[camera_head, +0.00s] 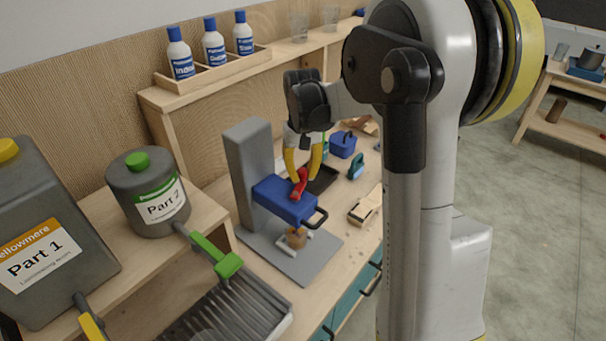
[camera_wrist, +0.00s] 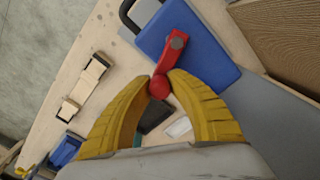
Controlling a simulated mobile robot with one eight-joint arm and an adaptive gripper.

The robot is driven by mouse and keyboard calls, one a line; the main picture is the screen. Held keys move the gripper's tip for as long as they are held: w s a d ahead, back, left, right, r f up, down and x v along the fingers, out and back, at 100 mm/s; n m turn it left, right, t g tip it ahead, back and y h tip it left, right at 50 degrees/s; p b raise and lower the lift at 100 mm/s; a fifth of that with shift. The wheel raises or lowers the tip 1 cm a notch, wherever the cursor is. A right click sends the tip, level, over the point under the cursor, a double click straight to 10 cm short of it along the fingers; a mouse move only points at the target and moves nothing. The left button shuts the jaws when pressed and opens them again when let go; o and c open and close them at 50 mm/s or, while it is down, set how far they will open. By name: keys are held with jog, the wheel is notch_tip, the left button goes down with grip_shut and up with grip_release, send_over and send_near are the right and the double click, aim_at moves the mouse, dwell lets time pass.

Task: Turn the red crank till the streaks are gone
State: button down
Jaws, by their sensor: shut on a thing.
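The red crank (camera_head: 299,184) sits on top of the blue head of a grey stand. In the wrist view the crank (camera_wrist: 171,57) shows as a short red arm with a grey pivot and a round red knob. My gripper (camera_wrist: 159,82) is shut on the knob, one yellow finger on each side. In the head view my gripper (camera_head: 301,178) reaches down onto the crank from above. A small brown piece (camera_head: 297,238) sits under the blue head (camera_head: 284,203); no streaks can be made out on it at this size.
Grey containers marked Part 1 (camera_head: 48,255) and Part 2 (camera_head: 150,200) stand at left, with a ribbed grey tray (camera_head: 230,310) in front. Bottles (camera_head: 214,45) stand on the shelf behind. A blue box (camera_head: 343,144) and a wooden block (camera_head: 367,207) lie right of the stand.

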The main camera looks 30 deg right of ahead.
jog(key=c, duration=1.2)
grip_release()
jog(key=shift+r, duration=0.1)
notch_tip(320, 180, up, 12)
jog(key=shift+f, duration=0.1)
